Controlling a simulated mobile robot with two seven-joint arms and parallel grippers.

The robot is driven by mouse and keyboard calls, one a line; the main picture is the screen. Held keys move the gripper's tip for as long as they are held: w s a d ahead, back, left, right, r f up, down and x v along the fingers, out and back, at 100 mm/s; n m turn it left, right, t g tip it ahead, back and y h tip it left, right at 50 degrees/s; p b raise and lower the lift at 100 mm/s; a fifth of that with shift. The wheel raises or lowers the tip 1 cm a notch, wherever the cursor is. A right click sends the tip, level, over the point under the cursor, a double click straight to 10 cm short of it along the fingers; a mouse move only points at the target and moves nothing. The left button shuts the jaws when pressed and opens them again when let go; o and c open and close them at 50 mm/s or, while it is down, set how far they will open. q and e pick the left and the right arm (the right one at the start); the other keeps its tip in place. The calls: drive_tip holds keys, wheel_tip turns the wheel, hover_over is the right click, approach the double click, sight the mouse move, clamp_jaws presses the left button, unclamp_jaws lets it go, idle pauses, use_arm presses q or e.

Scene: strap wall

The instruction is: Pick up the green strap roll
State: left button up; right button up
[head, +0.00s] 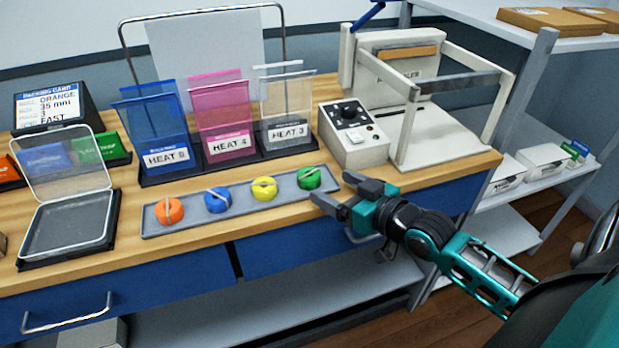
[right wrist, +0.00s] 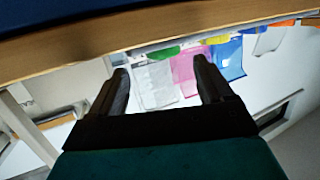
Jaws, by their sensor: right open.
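The green strap roll (head: 309,178) sits at the right end of a grey tray (head: 236,212) on the wooden bench. A blue roll (head: 217,200), a yellow roll (head: 264,189) and an orange roll (head: 169,211) sit in the same tray. My right gripper (head: 331,191) is open and empty, with its fingertips close to the green roll at the tray's right end. The green roll also shows in the right wrist view (right wrist: 131,54), beyond the open fingers and partly hidden. My left gripper is not in view.
Blue, pink and clear bag holders (head: 222,118) stand behind the tray. A sealer machine (head: 430,130) with a control box (head: 349,135) is at the back right. An open clear-lidded case (head: 68,229) lies at the left. The bench's front edge runs just below the tray.

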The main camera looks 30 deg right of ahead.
sight(315, 178)
drive_tip(key=shift+a+x, duration=0.15)
drive_tip(key=shift+x, duration=1.5)
drive_tip(key=shift+a+x, duration=0.1)
drive_tip(key=shift+x, duration=1.5)
drive_tip(key=shift+r, duration=0.15)
drive_tip(key=shift+c, duration=0.3)
drive_tip(key=c, duration=1.1)
